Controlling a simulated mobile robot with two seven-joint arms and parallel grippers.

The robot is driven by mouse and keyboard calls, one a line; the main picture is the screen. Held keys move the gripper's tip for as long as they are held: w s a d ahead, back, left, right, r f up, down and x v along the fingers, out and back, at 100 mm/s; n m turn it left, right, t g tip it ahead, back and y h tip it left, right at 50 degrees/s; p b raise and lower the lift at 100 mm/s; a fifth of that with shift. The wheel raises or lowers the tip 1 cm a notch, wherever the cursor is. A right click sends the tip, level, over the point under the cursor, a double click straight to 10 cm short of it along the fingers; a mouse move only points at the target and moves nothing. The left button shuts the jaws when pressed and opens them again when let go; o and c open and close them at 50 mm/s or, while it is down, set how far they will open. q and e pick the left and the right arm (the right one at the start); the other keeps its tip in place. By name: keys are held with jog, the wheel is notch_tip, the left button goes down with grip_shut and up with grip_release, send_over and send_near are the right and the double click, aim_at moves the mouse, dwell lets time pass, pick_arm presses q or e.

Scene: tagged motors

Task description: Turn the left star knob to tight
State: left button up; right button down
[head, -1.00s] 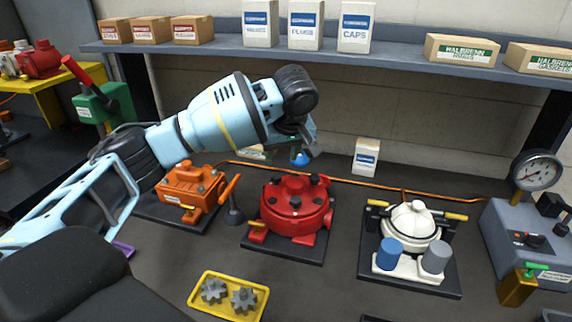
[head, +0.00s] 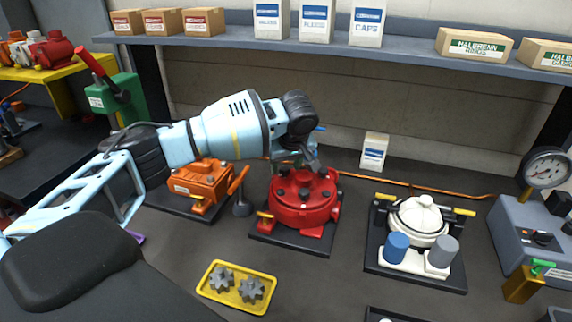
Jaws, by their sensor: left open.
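A red round motor housing (head: 290,213) stands on a black base plate in the middle of the bench. Several dark knobs sit around its lid, one of them at the front (head: 304,193); I cannot tell which one is the left star knob, as the lid's far side is partly hidden by my gripper. My left gripper (head: 312,163) is open, pointing down just over the far part of the lid. I cannot tell whether its fingertips touch a knob. My right gripper is not in view.
An orange motor (head: 200,182) stands close on the left. A white-lidded unit (head: 418,217) with blue and grey cylinders is on the right, beside a grey gauge box (head: 530,235). A yellow tray (head: 236,300) with gears lies in front. A shelf (head: 400,50) with boxes runs behind.

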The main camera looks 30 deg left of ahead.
pick_arm(q)
jog(key=c, duration=1)
